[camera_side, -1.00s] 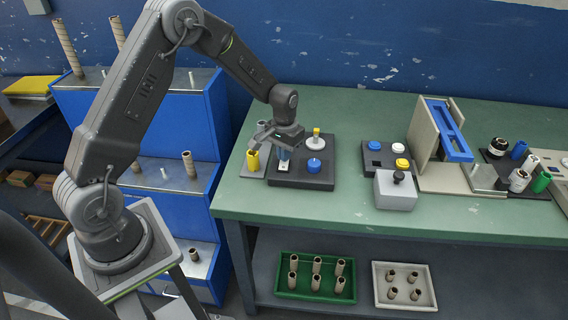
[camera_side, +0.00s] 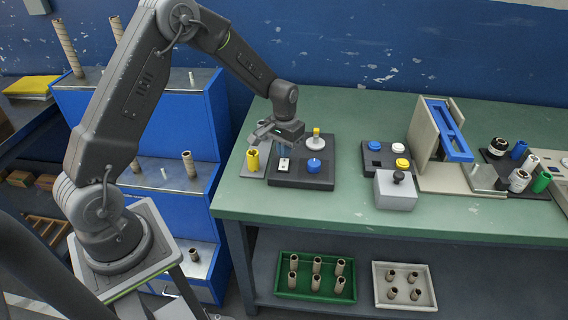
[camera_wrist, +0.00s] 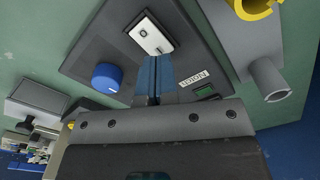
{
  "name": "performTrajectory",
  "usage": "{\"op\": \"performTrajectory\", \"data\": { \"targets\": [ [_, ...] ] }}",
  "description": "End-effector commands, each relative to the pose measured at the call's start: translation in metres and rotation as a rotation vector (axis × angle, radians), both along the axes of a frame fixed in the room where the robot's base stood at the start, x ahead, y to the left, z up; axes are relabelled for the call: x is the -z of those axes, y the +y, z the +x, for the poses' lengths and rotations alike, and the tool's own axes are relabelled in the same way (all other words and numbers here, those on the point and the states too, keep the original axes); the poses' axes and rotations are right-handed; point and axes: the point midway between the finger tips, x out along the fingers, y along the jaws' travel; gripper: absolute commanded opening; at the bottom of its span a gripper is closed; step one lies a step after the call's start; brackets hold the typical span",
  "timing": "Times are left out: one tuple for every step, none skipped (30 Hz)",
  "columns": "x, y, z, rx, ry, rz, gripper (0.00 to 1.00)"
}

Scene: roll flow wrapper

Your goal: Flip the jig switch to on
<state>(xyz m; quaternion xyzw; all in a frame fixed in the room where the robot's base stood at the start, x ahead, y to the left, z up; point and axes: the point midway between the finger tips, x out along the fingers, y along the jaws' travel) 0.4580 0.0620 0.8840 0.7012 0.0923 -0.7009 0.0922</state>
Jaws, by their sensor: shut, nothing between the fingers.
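The jig's dark base plate (camera_side: 318,180) lies on the green bench. On it are a white switch plate with a small dark rocker (camera_side: 284,164) and a round blue knob (camera_side: 314,165). The wrist view shows the same switch plate (camera_wrist: 151,37) at the top centre, with the blue knob (camera_wrist: 107,77) left of it. My gripper (camera_side: 283,146) is just above and behind the switch. In the wrist view its blue fingers (camera_wrist: 156,80) are together, empty, with tips close to the near end of the switch plate. I cannot tell which way the rocker is set.
A yellow notched cylinder (camera_side: 253,160) stands left of the jig plate, close to my gripper. A white-based post with a yellow top (camera_side: 316,140) stands behind the knob. A button panel (camera_side: 378,160) and a grey box with a black knob (camera_side: 396,190) are to the right.

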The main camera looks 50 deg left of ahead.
Motion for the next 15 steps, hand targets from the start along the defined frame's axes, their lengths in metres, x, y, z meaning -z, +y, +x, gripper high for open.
{"op": "performTrajectory", "data": {
  "targets": [
    [-0.004, 0.0, 0.0, 0.0, -0.001, 0.0, 0.0],
    [-0.007, 0.0, 0.0, 0.0, 0.0, 0.0, 0.0],
    [-0.01, 0.0, 0.0, 0.0, -0.001, 0.0, 0.0],
    [-0.012, 0.0, 0.0, 0.0, -0.002, 0.001, 0.0],
    [-0.015, 0.0, 0.0, 0.0, -0.002, 0.001, 0.0],
    [-0.018, 0.0, 0.0, 0.0, -0.001, 0.0, 0.0],
    [-0.02, 0.0, 0.0, 0.0, -0.001, 0.0, 0.0],
    [-0.022, 0.0, 0.0, 0.0, -0.001, 0.0, 0.0],
    [-0.025, 0.0, 0.0, 0.0, -0.002, 0.001, 0.0],
    [-0.028, 0.0, 0.0, 0.0, -0.002, 0.001, 0.0],
    [-0.03, 0.0, 0.0, 0.0, -0.002, 0.001, 0.0],
    [-0.033, 0.0, 0.0, 0.0, -0.001, 0.0, 0.0],
    [-0.035, 0.0, 0.0, 0.0, -0.001, 0.0, 0.0],
    [-0.037, 0.0, 0.0, 0.0, -0.001, 0.0, 0.0],
    [-0.04, 0.0, 0.0, 0.0, -0.002, 0.001, 0.0]
  ]
}}
